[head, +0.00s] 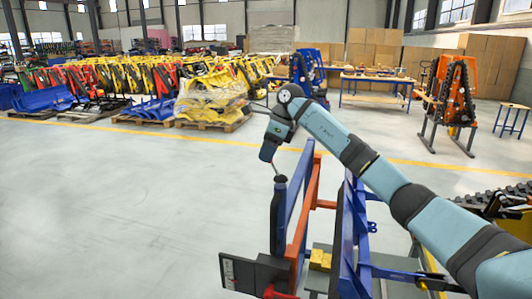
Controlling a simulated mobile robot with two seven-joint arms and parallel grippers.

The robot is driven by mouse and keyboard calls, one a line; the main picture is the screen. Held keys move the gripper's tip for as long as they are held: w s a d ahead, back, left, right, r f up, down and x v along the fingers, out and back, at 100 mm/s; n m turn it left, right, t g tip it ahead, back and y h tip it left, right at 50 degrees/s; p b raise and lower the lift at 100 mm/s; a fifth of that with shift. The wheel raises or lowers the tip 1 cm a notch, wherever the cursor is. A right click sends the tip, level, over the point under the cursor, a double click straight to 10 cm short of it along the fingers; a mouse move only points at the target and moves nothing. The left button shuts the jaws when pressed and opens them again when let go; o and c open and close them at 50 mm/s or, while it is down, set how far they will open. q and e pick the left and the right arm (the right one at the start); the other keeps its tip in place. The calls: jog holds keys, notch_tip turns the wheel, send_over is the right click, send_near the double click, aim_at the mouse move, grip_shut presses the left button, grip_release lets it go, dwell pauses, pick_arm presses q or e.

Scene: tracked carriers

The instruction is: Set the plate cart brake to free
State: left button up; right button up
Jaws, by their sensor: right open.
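A cart-like frame with blue and orange upright panels (296,215) stands low in the middle of the head view; I take it to be the plate cart. A dark post with a rounded top (281,182) stands at its near left end. A dark plate with a pale marked strip (236,270) sits at its lower left, with a red part (277,292) beside it. I cannot tell which part is the brake or how it is set. My right gripper (276,171) is open and empty, pointing down just above the post's top. My left gripper is out of view.
A black track on a yellow machine (492,197) lies at the right, behind my right arm. An orange tracked carrier (457,90) stands on a rack further back. Pallets of yellow parts (212,97) line the back. The grey floor at the left is clear.

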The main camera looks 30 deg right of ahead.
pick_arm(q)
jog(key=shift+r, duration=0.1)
pick_arm(e)
jog(key=shift+w+a+f, duration=0.1)
jog(key=shift+a+f, duration=0.1)
jog(key=shift+f, duration=0.15)
jog(key=shift+c, duration=0.4)
